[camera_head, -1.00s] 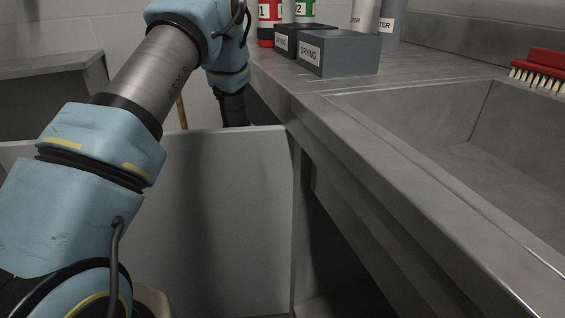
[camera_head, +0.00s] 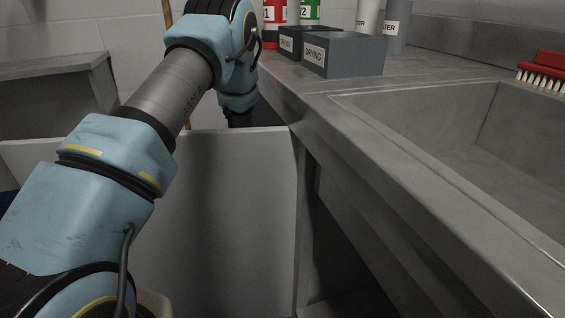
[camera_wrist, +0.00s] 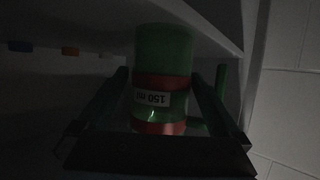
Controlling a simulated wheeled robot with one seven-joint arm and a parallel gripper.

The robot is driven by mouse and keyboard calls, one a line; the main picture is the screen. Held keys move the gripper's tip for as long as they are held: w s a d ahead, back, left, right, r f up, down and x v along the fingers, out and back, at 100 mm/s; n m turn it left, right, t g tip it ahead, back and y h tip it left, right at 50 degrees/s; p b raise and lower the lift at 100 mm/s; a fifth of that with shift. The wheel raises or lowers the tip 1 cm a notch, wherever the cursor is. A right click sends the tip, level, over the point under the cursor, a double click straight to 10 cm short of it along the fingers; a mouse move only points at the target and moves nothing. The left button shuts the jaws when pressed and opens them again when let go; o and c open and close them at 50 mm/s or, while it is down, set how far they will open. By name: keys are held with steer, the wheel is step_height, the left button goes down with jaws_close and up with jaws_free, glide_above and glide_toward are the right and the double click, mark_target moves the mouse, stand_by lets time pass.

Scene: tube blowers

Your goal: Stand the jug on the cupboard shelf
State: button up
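The jug (camera_wrist: 162,85) is green with red bands and a label reading 150 ml, which appears upside down in the wrist view. Its green handle (camera_wrist: 220,85) shows at the right. My gripper (camera_wrist: 158,82) has a dark finger on each side of the jug and appears shut on it; the exact contact is hard to see in the dim light. A pale board of the cupboard (camera_wrist: 215,35) runs behind the jug's picture-top end; I cannot tell whether they touch. In the head view, the grey cupboard door (camera_head: 235,220) stands open, and my gripper and the jug are hidden behind it.
The counter (camera_head: 330,92) above the cupboard carries two dark drying boxes (camera_head: 343,56) and several bottles. A sink (camera_head: 450,150) and red brush (camera_head: 545,65) are at right.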

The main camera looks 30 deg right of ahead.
steer(key=shift+r, duration=0.25)
steer(key=v, duration=0.7)
steer(key=shift+s+a+p, duration=0.2)
steer(key=shift+p, duration=0.2)
steer(key=shift+r, duration=0.1)
steer(key=w+a+r+n+y+p, duration=0.2)
steer(key=a+r+n+y+p, duration=0.35)
steer(key=a+r+p, duration=1)
steer(key=s+a+r+n+g+y+p, duration=0.3)
steer(key=s+a+r+g+y+p, duration=0.2)
steer(key=s+a+r, duration=1.2)
steer(key=a+r+g+p, duration=0.1)
steer(key=a+r+p, duration=0.1)
steer(key=a+r, duration=0.2)
steer(key=shift+s+r+n+g+p, duration=0.2)
steer(key=shift+s+n+g+p, duration=0.1)
steer(key=shift+s+n+p, duration=0.05)
